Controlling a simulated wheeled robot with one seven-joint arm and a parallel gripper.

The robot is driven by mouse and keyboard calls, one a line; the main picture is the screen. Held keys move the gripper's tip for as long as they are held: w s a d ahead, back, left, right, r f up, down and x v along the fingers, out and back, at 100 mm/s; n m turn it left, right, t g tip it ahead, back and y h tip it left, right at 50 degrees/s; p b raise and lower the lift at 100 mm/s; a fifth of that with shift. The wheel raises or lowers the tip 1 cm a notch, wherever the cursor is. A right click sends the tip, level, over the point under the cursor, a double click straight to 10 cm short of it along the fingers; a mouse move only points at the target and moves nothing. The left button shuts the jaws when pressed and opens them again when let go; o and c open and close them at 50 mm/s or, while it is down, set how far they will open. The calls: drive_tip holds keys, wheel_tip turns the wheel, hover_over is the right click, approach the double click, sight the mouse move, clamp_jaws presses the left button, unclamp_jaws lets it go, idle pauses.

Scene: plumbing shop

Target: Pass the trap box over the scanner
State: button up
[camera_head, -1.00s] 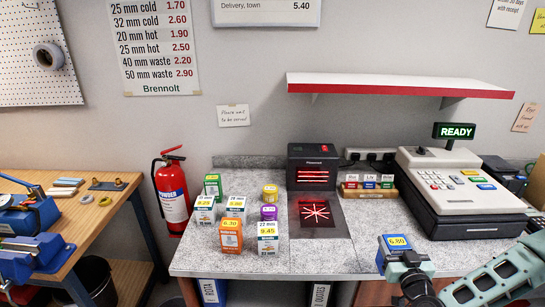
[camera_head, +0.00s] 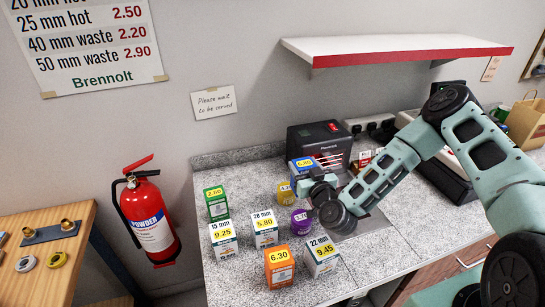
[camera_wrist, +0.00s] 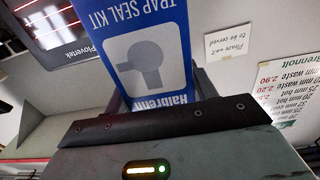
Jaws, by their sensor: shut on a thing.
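The blue trap box (camera_head: 301,168), with a yellow price label on top, is in my gripper (camera_head: 312,182) in front of the scanner's left part. In the wrist view the box (camera_wrist: 150,50) reads "TRAP SEAL KIT" and sits between the jaws (camera_wrist: 160,100), which are shut on it. The black scanner (camera_head: 322,132) stands at the back of the counter, with red lines glowing in its window; its dark window also shows in the wrist view (camera_wrist: 48,22). My arm hides much of the scanner's counter plate (camera_head: 362,232). The gap between box and scanner is hard to judge.
Left of my arm stand a green box (camera_head: 218,205), white boxes (camera_head: 264,230), an orange box (camera_head: 279,270), a yellow tub (camera_head: 284,192) and a purple tub (camera_head: 300,221). A shelf (camera_head: 400,52) hangs above. My arm partly covers the register (camera_head: 447,172).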

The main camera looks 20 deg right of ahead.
drive_tip(key=shift+w+a, duration=0.35)
drive_tip(key=shift+w, duration=0.15)
drive_tip(key=shift+w+d+f, duration=0.1)
drive_tip(key=shift+d+f, duration=0.1)
drive_tip(key=shift+d, duration=0.1)
drive_tip(key=w+d+f+b, duration=0.1)
drive_tip(key=d+b, duration=0.2)
drive_tip(key=d, duration=1)
drive_tip(key=w+d+f+b, duration=0.1)
drive_tip(key=d+b, duration=0.2)
drive_tip(key=d, duration=1)
drive_tip(key=shift+w, duration=0.3)
drive_tip(key=s+d+r+p, duration=0.2)
drive_tip(key=s+r, duration=0.1)
drive_tip(key=r, duration=0.2)
